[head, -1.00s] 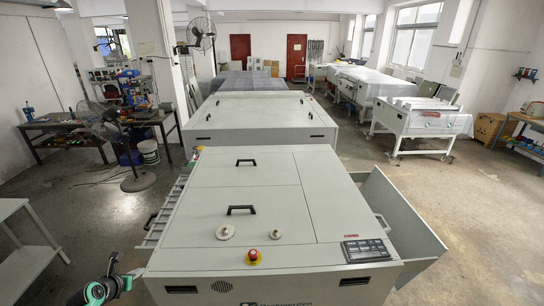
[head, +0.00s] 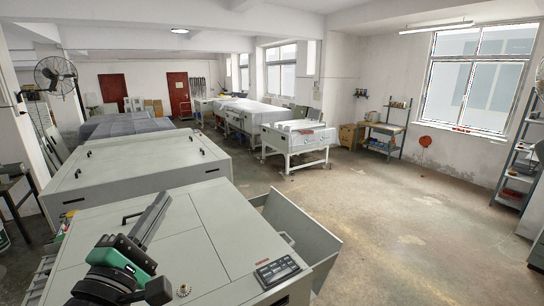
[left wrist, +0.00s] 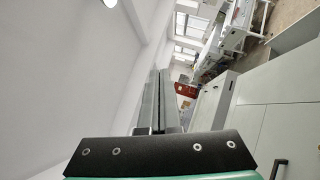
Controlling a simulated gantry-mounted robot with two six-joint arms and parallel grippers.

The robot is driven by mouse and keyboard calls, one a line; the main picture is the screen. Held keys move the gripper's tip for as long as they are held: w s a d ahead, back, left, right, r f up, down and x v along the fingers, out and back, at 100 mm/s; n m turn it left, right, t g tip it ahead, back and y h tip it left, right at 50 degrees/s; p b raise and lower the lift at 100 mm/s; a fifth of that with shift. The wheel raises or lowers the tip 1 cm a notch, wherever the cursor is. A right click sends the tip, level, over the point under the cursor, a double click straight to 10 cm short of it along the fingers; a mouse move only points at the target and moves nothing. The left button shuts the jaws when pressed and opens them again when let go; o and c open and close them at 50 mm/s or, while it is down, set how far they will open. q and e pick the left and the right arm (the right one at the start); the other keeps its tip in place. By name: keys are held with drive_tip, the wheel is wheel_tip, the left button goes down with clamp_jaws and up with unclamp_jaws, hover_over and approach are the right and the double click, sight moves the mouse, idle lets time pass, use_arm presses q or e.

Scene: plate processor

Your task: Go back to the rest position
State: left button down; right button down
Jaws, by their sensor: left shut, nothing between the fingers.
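My left gripper (head: 161,200) is raised in front of the plate processor (head: 205,240), its dark fingers pointing up and away and overlapping the machine's pale top in the head view. In the left wrist view the two long fingers (left wrist: 160,74) lie together, shut, with nothing between them. The green and black wrist covers part of the machine's near left top. My right gripper is not in view.
The processor's control panel (head: 277,271) is at its near right corner, with an open tray (head: 303,232) sticking out on the right. A second long machine (head: 140,170) stands behind. Open floor (head: 420,235) lies to the right.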

use_arm(q)
drive_tip(key=s+d+r+m+t, duration=0.3)
drive_tip(key=s+r+m+t, duration=0.3)
drive_tip(key=s+r+m, duration=0.9)
drive_tip(key=s+m, duration=0.4)
drive_tip(key=m, duration=0.2)
drive_tip(key=shift+d+r+h, duration=0.2)
drive_tip(key=shift+r+h, duration=0.1)
idle(0.7)
